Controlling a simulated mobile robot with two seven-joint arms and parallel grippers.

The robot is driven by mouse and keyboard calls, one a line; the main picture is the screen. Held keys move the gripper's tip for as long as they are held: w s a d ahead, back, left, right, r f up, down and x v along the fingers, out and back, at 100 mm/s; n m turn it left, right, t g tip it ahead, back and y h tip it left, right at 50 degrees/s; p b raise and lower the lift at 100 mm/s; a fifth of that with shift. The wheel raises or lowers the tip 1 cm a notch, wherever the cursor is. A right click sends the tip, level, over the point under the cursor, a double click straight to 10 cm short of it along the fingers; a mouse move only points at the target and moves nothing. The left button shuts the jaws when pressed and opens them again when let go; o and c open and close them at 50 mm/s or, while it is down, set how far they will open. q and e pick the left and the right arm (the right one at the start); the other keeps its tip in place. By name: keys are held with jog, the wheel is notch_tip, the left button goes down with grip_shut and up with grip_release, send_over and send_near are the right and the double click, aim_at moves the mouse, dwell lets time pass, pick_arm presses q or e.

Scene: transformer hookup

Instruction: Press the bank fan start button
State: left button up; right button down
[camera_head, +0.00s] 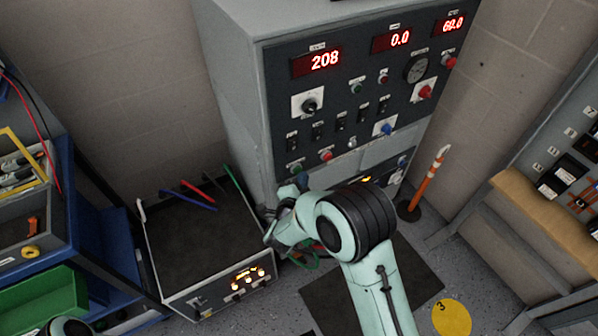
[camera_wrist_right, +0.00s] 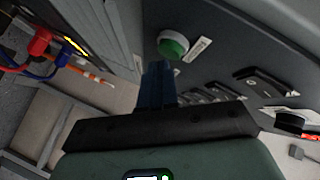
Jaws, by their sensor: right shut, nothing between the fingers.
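The grey control cabinet (camera_head: 228,105) stands in the middle of the head view with a dark front panel. A green push button (camera_head: 295,168) sits low on the panel's left side; the label beside it is too small to read. In the right wrist view the green button (camera_wrist_right: 172,45) is a round cap in a pale ring. My right gripper (camera_head: 301,180) is shut and empty, just below this button. Its blue fingertips (camera_wrist_right: 158,66) appear close to the button's edge; I cannot tell whether they touch. My left gripper does not show.
A red button (camera_head: 326,155), black switches (camera_head: 317,131) and a blue knob (camera_head: 387,129) are nearby on the panel. A low test unit (camera_head: 158,245) stands left of the cabinet. An orange and white post (camera_head: 428,180) stands to the right.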

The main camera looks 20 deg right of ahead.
jog(key=shift+w, duration=0.3)
jog(key=shift+s, duration=0.1)
dwell(0.3)
jog(key=shift+s+b, duration=0.3)
jog(key=shift+s, duration=0.5)
jog(key=s, duration=0.6)
jog(key=shift+d+b, duration=0.25)
jog(key=shift+b, duration=0.2)
